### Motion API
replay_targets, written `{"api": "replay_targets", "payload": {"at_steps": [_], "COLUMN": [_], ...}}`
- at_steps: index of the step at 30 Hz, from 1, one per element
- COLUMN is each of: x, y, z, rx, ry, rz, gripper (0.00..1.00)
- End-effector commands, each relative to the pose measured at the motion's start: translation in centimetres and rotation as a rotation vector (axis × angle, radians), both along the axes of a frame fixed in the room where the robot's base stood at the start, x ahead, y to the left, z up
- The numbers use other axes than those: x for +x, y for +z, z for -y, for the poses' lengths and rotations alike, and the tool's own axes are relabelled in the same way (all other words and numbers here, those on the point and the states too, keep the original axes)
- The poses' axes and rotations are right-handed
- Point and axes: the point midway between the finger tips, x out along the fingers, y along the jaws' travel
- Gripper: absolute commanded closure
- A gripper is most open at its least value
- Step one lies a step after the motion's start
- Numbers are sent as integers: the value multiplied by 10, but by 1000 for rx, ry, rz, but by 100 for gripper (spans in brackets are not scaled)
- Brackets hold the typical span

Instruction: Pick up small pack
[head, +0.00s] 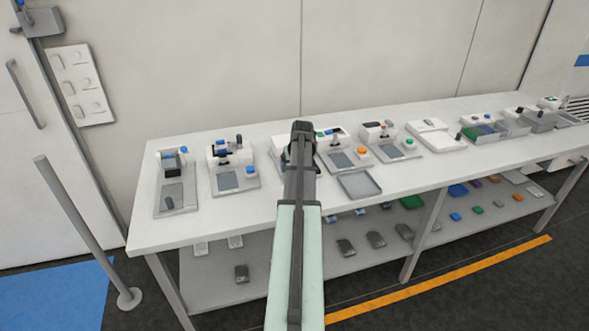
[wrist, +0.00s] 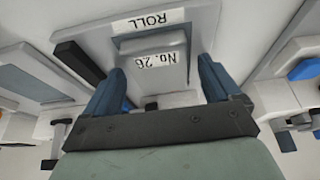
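In the wrist view, my gripper (wrist: 160,72) has its two blue-grey fingers spread apart, with nothing clamped between them. A small grey block (wrist: 158,45) labelled "No. 26" shows between the fingertips, with a gap on each side. It may be the small pack, but I cannot tell for sure. It is by a light plate with a "ROLL" label (wrist: 149,20). I cannot tell whether the fingers are around the block or still above it. In the head view, my gripper (head: 301,135) is over the middle of the white table and my arm hides what is under it.
The white table (head: 230,215) carries a row of small devices and trays. An empty grey tray (head: 358,184) lies right of my arm. A lower shelf (head: 320,262) holds several small packs. A grey post (head: 85,225) stands at left, and a wall is behind the table.

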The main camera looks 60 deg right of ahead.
Motion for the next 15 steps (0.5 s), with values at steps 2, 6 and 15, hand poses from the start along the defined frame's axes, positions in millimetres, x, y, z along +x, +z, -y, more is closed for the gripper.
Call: {"api": "replay_targets", "payload": {"at_steps": [2,6,15], "x": [0,0,0], "y": [0,0,0], "z": [0,0,0], "rx": [0,0,0], "ry": [0,0,0], "rz": [0,0,0], "gripper": [18,31,60]}}
